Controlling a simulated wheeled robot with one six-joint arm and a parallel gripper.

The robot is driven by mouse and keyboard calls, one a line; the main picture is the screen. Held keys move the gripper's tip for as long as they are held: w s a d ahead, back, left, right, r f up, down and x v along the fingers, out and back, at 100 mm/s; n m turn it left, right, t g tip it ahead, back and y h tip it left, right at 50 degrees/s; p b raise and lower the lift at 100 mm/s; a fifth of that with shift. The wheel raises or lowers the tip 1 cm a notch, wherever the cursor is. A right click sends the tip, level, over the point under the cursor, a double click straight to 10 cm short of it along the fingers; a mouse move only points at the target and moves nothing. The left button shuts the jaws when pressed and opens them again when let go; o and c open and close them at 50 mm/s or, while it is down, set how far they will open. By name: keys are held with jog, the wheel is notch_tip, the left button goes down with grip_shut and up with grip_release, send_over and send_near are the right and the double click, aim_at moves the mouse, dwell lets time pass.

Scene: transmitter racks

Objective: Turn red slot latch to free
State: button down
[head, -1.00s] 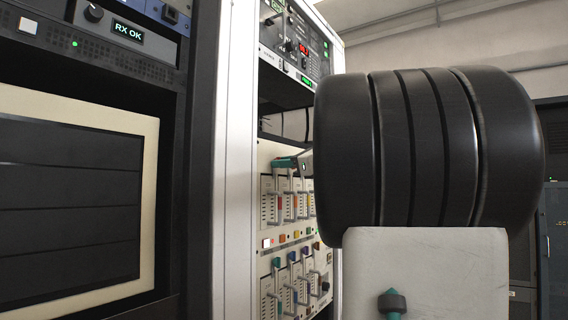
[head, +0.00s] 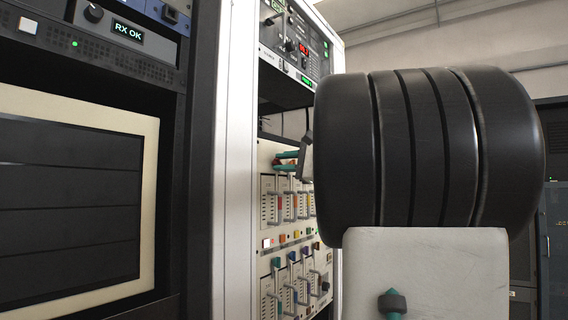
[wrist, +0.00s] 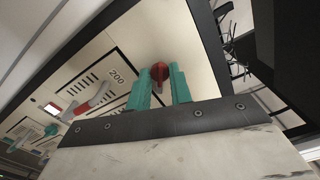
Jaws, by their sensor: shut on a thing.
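The red slot latch (wrist: 159,71) shows in the wrist view as a round red knob on the cream panel, above the slot marked 200. My gripper (wrist: 160,82) has its two teal fingers on either side of the knob, shut on it. In the head view my gripper (head: 286,161) is at the top of the upper slot row, with a bit of the red latch (head: 277,162) at its fingertips. The latch's base and exact angle are hidden by the fingers.
A grey handle with a red part (wrist: 97,97) and a teal knob (wrist: 52,130) lie left in the wrist view. The head view shows a lower row of coloured latches (head: 291,256) below. My arm covers much of the right side. A dark opening lies above the panel.

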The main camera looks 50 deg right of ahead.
jog(key=n, duration=0.6)
jog(key=shift+f, duration=0.1)
jog(key=shift+n, duration=0.3)
dwell(0.3)
jog(key=c, duration=1.3)
grip_release()
jog(key=shift+o, duration=0.2)
jog(key=s, duration=0.7)
jog(key=shift+s+d, duration=0.3)
jog(key=shift+s, duration=0.1)
